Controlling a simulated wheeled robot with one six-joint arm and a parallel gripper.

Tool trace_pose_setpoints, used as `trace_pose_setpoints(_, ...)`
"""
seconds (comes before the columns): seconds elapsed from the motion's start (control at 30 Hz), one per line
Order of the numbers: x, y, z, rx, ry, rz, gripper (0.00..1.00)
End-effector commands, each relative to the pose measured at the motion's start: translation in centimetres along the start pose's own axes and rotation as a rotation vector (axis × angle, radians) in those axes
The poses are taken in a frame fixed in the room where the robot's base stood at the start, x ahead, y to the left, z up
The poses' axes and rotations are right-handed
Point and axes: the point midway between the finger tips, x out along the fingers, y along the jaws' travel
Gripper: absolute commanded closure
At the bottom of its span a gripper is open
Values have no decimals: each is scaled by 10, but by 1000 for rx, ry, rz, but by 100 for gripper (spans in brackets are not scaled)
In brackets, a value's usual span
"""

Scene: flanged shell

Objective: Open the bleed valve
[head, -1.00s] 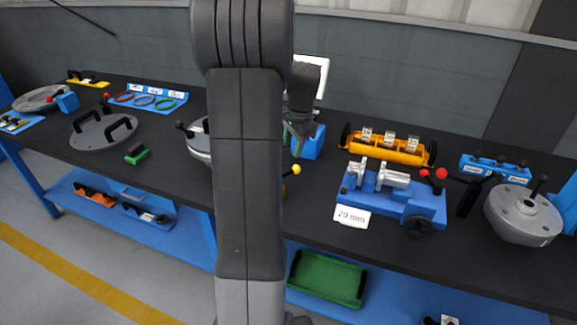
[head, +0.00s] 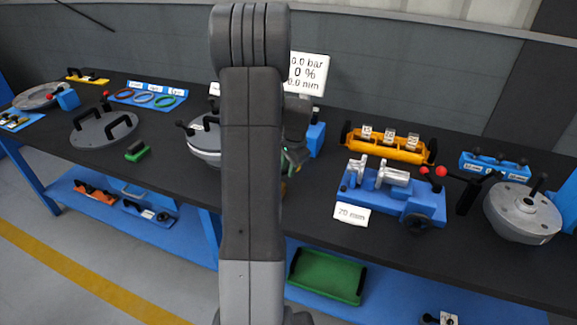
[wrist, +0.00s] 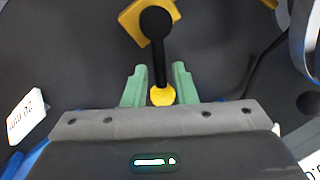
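The bleed valve shows in the wrist view as a yellow body (wrist: 137,22) with a black lever (wrist: 159,50) that ends in a yellow knob (wrist: 162,96). My gripper (wrist: 160,88) has its two green fingers on either side of the lever near the knob, with narrow gaps visible, so it looks open around it. Whether a finger touches the knob I cannot tell. In the head view my gripper (head: 295,158) is mostly hidden behind my arm, low over the bench, and the valve is almost wholly hidden.
A display (head: 306,73) behind reads 0.0 bar, 0 %, 0.0 mm. A grey flanged shell (head: 205,142) stands left of my arm. A blue fixture (head: 420,203) with a 20 mm card (head: 352,214) and an orange tray (head: 392,149) stand to the right.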

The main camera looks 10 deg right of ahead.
Motion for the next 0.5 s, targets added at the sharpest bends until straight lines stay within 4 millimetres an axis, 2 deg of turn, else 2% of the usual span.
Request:
trace_pose_setpoints(0.03,0,0,0,0,0,0,85)
trace_pose_setpoints(0.1,0,0,0,0,0,0,99)
trace_pose_setpoints(0.5,-1,1,0,21,5,0,100)
